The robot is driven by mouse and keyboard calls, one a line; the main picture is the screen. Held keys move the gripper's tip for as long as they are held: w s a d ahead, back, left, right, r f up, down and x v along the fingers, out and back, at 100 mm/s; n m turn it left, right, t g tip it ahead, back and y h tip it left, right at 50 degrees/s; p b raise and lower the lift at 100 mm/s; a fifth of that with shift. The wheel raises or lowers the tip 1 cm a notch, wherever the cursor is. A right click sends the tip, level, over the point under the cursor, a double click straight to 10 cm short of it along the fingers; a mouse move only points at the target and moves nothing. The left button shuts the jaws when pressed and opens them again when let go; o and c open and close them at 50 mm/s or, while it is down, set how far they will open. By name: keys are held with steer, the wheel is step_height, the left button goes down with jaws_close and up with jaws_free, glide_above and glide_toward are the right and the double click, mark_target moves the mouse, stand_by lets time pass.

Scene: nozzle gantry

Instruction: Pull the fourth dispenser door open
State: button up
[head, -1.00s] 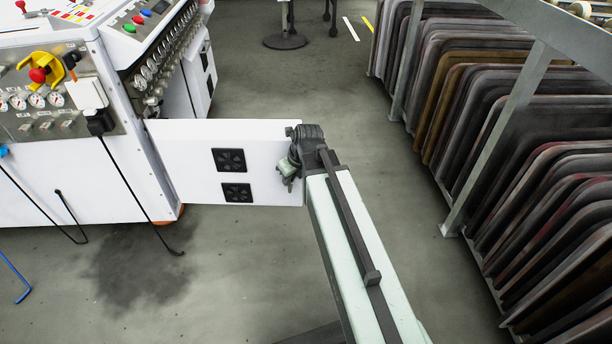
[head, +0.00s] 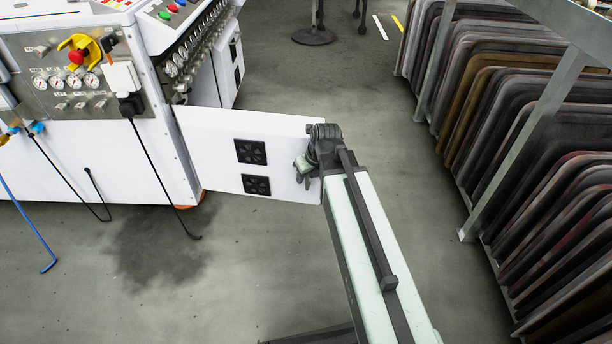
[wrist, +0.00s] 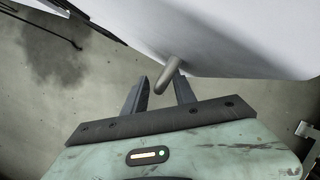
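The white dispenser door (head: 215,148), with two black vents, stands swung out from the side of the white machine (head: 165,165). I cannot tell its number. It also fills the top right of the wrist view (wrist: 235,35). Its grey peg handle (wrist: 168,75) sticks out near the door's lower edge in the wrist view. My gripper (wrist: 160,92) has its two fingers apart, with the handle's end between them and a gap visible beside it. In the head view my gripper (head: 305,172) is at the door's free end, and my wrist hides the handle there.
A rack of dark panels (head: 540,130) stands along the right, with grey posts. A cable (head: 163,180) hangs from the machine to the floor. A blue hooked rod (head: 30,225) is at the left. Floor (head: 240,260) in front of the door is clear.

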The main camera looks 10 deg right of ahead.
steer(key=p+v, duration=0.7)
steer(key=shift+r, duration=0.4)
steer(key=shift+s+d, duration=0.1)
steer(key=shift+d, duration=0.05)
steer(key=s+r+n+g+p, duration=0.1)
steer(key=s+n+p, duration=0.15)
steer(key=n, duration=0.85)
steer(key=s+a+r+n+g+h+p, duration=0.15)
steer(key=s+n, duration=0.25)
steer(key=n, duration=0.6)
steer(key=s+r+n+g+p, duration=0.1)
steer(key=s+n+g, duration=0.15)
steer(key=n, duration=0.85)
step_height(320, 180, up, 38)
steer(key=p, duration=3.8)
steer(key=shift+s+t, duration=0.3)
steer(key=shift+s, duration=0.1)
